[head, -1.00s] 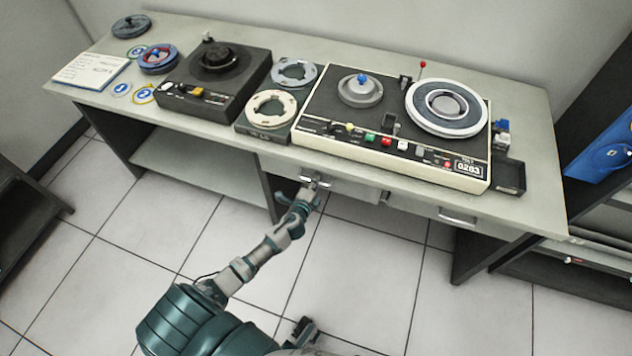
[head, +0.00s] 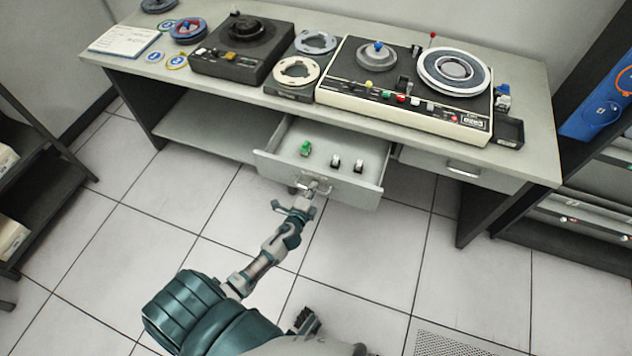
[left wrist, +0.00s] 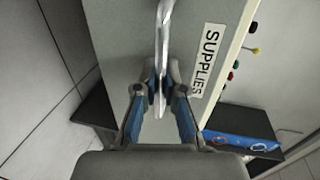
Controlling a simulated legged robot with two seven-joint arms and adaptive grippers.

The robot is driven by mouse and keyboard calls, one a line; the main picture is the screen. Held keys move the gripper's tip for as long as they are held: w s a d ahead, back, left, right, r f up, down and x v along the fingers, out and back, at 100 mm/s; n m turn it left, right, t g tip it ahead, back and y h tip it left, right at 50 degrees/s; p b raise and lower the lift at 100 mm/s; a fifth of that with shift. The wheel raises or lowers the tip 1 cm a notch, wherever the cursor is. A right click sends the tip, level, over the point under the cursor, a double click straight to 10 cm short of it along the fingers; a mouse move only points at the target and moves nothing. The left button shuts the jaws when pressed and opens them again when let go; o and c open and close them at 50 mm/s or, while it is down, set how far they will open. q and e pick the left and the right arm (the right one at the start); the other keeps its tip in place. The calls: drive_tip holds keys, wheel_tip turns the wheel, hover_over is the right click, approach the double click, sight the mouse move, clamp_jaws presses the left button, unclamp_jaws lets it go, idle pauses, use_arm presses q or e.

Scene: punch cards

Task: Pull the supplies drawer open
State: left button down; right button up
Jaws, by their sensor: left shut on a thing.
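The supplies drawer (head: 345,188) is pulled out from under the desk in the head view. Inside it lie a green item (head: 305,148) and two small black-and-white items (head: 347,163). My left gripper (head: 313,190) is at the drawer front, shut on its metal handle. In the left wrist view the fingers of my left gripper (left wrist: 160,100) close around the handle (left wrist: 163,45), beside the SUPPLIES label (left wrist: 206,60) on the drawer front. A dark gripper-like part of mine shows at the bottom of the head view; its fingers are not clear.
A second drawer (head: 465,168) to the right is shut. The desk top (head: 540,140) carries a tape machine (head: 400,95), a dark reel device (head: 235,55) and reels. Dark shelves stand left and right. The tiled floor (head: 130,250) before the desk is open.

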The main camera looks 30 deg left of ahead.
use_arm(q)
drive_tip(key=shift+s+d+f, duration=0.1)
drive_tip(key=shift+s+d, duration=0.05)
drive_tip(key=shift+s, duration=0.9)
drive_tip(key=shift+s+d+f, duration=0.1)
drive_tip(key=shift+s+d, duration=0.05)
drive_tip(key=shift+s, duration=0.85)
use_arm(e)
drive_tip(key=shift+f, duration=0.4)
use_arm(q)
drive_tip(key=c, duration=1.2)
unclamp_jaws()
drive_tip(key=shift+c, duration=0.2)
drive_tip(key=shift+w, duration=0.1)
use_arm(e)
drive_tip(key=shift+s+r, duration=0.1)
drive_tip(key=shift+s, duration=0.15)
drive_tip(key=shift+a, duration=0.1)
use_arm(q)
drive_tip(key=v, duration=1.2)
use_arm(e)
drive_tip(key=shift+w, duration=0.1)
use_arm(q)
drive_tip(key=shift+a, duration=0.15)
